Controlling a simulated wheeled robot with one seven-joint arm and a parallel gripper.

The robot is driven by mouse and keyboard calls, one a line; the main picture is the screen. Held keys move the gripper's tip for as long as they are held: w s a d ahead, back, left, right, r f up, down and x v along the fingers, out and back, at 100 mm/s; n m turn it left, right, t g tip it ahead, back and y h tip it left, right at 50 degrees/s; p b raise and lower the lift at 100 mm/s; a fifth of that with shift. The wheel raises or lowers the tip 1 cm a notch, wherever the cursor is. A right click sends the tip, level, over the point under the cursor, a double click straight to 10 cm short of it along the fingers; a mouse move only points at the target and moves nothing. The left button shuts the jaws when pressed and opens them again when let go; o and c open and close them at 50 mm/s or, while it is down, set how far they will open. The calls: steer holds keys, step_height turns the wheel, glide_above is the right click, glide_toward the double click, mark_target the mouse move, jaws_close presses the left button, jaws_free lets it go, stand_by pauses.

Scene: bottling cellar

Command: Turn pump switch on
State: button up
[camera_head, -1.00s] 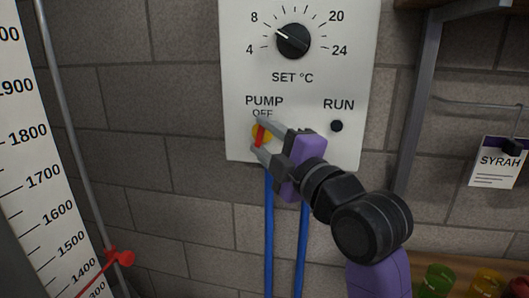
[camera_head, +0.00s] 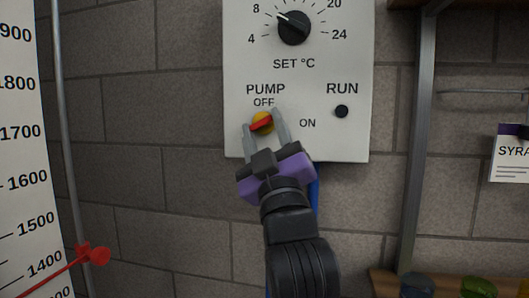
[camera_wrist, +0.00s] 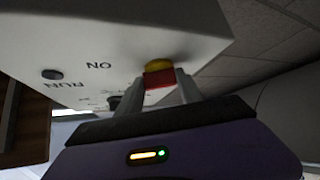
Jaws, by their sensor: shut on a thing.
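The pump switch (camera_head: 258,116) is a yellow knob with a red handle (camera_head: 262,124) on the white control panel (camera_head: 240,60). "OFF" is printed above it and "ON" to its lower right. The red handle lies nearly level, its right end slightly raised. My gripper (camera_head: 263,121) comes from below and is shut on the red handle, one finger at each end. In the wrist view the red handle (camera_wrist: 158,79) sits between the fingers, with the yellow knob (camera_wrist: 158,64) behind it. The round RUN lamp (camera_head: 341,111) is dark.
A black temperature dial (camera_head: 294,28) is above the switch. A blue pipe (camera_head: 315,188) runs below the panel, partly behind my arm. A numbered scale (camera_head: 20,150) with a red pointer (camera_head: 95,256) stands at left. A grey post (camera_head: 420,130) and SYRAH card (camera_head: 509,155) are at right.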

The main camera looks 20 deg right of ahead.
steer(key=shift+w+a+f+m+g+h+b, duration=0.1)
steer(key=shift+f+m+g+h+b, duration=0.15)
steer(key=shift+m+h+b, duration=1.45)
steer(key=shift+w+a+f+m+g+h+b, duration=0.1)
steer(key=shift+m+g+h+b, duration=0.25)
steer(key=shift+m+h+b, duration=1.3)
steer(key=shift+f+m+g+h+b, duration=0.25)
steer(key=shift+m+h+b, duration=0.65)
steer(key=shift+b, duration=1.55)
steer(key=m+g+h+b, duration=0.1)
steer(key=m+h+b, duration=0.1)
steer(key=b, duration=0.1)
steer(key=shift+r+m, duration=0.15)
steer(key=shift+m, duration=0.2)
steer(key=shift+m+b, duration=0.3)
steer(key=shift+b, duration=0.15)
steer(key=shift+r+m+g+h+b, duration=0.25)
steer(key=shift+m+g+h+b, duration=0.3)
steer(key=shift+m+h+b, duration=0.1)
steer(key=o, duration=1.4)
